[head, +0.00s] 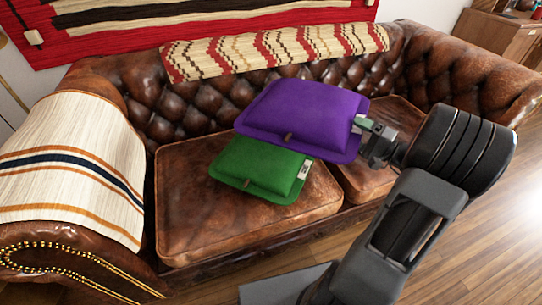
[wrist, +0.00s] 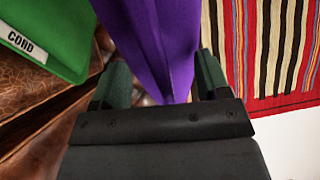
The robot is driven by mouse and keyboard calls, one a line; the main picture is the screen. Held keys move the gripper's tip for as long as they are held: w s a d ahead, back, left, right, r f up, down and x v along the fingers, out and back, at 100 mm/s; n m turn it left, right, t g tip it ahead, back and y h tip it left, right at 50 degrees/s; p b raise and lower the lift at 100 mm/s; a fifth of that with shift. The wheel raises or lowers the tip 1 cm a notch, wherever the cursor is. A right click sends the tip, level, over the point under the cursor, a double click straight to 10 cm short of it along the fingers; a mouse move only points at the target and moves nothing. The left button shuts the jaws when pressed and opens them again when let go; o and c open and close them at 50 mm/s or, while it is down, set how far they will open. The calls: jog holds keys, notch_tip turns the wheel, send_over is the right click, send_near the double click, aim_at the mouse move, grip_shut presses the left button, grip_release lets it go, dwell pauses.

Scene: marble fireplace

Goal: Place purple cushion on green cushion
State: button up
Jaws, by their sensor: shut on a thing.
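The purple cushion (head: 304,112) is held by its right edge in my gripper (head: 370,140). In the head view it overlaps the far part of the green cushion (head: 258,168); the gap between them cannot be told there. The green cushion lies on the left seat of the brown leather sofa. In the wrist view the purple cushion (wrist: 152,40) runs edge-on between my gripper's fingers (wrist: 158,88). The green cushion (wrist: 50,35), with a white label reading "CORD", shows at the upper left, apart from the purple one.
The brown leather sofa (head: 190,210) has a striped cream throw (head: 70,165) on its left arm and a patterned blanket (head: 270,50) on its back. A red striped textile (head: 120,35) hangs behind. Bare seat leather lies left and in front of the green cushion. Wooden floor (head: 470,240) is at the right.

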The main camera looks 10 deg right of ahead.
jog(key=w+a+f+b, duration=0.1)
jog(key=a, duration=0.1)
jog(key=w+a+f+b, duration=0.1)
jog(key=a, duration=0.2)
jog(key=w+a+f, duration=0.1)
jog(key=a+f, duration=0.1)
jog(key=shift+w+a+f+b, duration=0.1)
jog(key=shift+w+a+b, duration=0.05)
jog(key=shift+w+b, duration=0.25)
jog(key=w+a+f+b, duration=0.2)
jog(key=a+f+b, duration=0.2)
jog(key=f, duration=0.5)
jog(key=shift+w+a+b, duration=0.3)
jog(key=shift+w+a, duration=0.1)
grip_shut()
jog(key=o, duration=1.8)
grip_release()
jog(key=shift+o, duration=0.2)
